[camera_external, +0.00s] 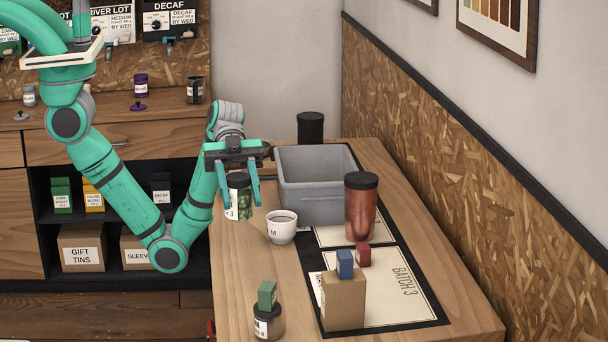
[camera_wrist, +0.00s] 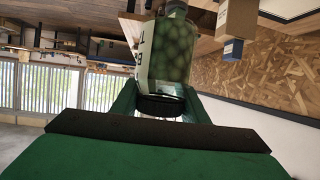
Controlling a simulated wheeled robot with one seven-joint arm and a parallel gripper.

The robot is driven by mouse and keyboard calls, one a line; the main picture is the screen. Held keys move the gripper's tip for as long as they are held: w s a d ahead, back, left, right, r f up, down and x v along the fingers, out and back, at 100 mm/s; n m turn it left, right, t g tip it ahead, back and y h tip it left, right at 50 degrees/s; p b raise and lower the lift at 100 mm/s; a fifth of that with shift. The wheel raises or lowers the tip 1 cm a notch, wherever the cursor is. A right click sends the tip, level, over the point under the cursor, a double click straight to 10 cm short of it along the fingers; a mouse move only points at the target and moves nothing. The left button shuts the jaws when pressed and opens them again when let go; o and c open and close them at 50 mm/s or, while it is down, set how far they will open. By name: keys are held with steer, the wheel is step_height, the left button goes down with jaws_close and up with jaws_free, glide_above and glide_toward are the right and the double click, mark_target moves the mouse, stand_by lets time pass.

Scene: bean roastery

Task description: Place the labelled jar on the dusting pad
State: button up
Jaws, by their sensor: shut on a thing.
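My gripper (camera_external: 240,188) is shut on a labelled jar (camera_external: 241,207) with green contents, a dark lid and a white label showing a "3". The jar is upright at the table's left side, left of the white cup; any gap beneath it is hard to judge. In the wrist view the jar (camera_wrist: 168,52) sits between my green fingers (camera_wrist: 158,96), its lid toward me. A dark mat (camera_external: 432,322) with a cream "BATCH 3" sheet (camera_external: 400,308) lies at the table's right; I cannot tell whether this is the dusting pad.
A white "M" cup (camera_external: 281,231), grey bin (camera_external: 318,198) and copper canister (camera_external: 361,212) stand nearby. A cardboard box (camera_external: 343,303) bears a blue block (camera_external: 345,264); a red block (camera_external: 363,255) is behind. Another jar (camera_external: 267,325) with a green block stands in front. The right edge is clear.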

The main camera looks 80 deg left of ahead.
mark_target(244, 195)
steer(key=r, duration=0.2)
steer(key=a, duration=0.1)
steer(key=shift+w+r, duration=0.35)
steer(key=shift+r, duration=0.05)
steer(key=w+a+n+t+y, duration=0.1)
steer(key=w+a+n+t, duration=0.25)
steer(key=a, duration=0.75)
steer(key=w+a+n+t+y, duration=0.2)
steer(key=w+a, duration=0.3)
steer(key=a, duration=0.6)
steer(key=w+a+n+t+y, duration=0.1)
steer(key=w+a+n+t, duration=0.25)
steer(key=a, duration=0.65)
steer(key=s+a+n+t+y, duration=0.2)
steer(key=s+a+n+y, duration=0.15)
steer(key=a, duration=1.25)
steer(key=s+a+n+t+y, duration=0.1)
steer(key=s+a+n+y, duration=0.3)
steer(key=a, duration=1.2)
steer(key=shift+m, duration=0.65)
steer(key=shift+w+a+f, duration=1.35)
steer(key=shift+w+f, duration=0.3)
steer(key=shift+f, duration=1.35)
steer(key=shift+w+a+f, duration=1.35)
steer(key=shift+w+f, duration=0.35)
steer(key=shift+f, duration=1.35)
steer(key=shift+w+a+f, duration=1.35)
steer(key=shift+w+f, duration=0.3)
steer(key=shift+f, duration=1.35)
